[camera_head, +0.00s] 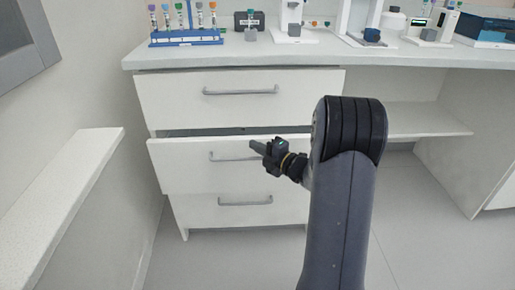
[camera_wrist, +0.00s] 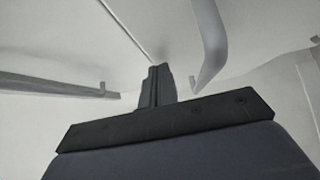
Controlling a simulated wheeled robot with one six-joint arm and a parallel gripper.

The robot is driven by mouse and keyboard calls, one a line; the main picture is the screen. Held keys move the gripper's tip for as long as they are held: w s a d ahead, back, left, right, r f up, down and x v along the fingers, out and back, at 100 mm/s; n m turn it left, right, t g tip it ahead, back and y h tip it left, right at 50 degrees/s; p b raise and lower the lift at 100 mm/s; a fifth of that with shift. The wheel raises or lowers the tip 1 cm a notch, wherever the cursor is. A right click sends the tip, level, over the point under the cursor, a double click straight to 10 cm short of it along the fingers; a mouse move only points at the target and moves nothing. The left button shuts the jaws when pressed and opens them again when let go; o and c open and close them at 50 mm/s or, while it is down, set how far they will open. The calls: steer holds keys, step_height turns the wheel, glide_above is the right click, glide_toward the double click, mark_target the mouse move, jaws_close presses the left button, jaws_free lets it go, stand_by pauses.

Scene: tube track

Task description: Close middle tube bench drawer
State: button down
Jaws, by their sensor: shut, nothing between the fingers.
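The middle drawer (camera_head: 185,168) of the white tube bench stands partly open, with a dark gap above its front in the head view. Its grey bar handle (camera_head: 228,155) is partly hidden by my gripper. My gripper (camera_head: 256,146) is shut and empty, in front of the upper right part of the middle drawer front. I cannot tell whether it touches the front. In the wrist view my shut fingers (camera_wrist: 158,84) point at pale drawer fronts, with grey bar handles to the left and upper right.
The top drawer (camera_head: 175,100) and the bottom drawer (camera_head: 190,210) look shut. The benchtop (camera_head: 190,54) carries a blue rack of capped tubes (camera_head: 187,36) and several devices. A white ledge (camera_head: 70,180) stands at the left. The floor at the right is clear.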

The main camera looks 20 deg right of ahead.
mark_target(257, 136)
steer(key=w, duration=0.2)
steer(key=w+d, duration=0.1)
steer(key=w, duration=0.1)
steer(key=shift+w+d, duration=0.1)
steer(key=shift+d, duration=0.1)
steer(key=shift+w+d+r, duration=0.1)
steer(key=shift+r, duration=0.1)
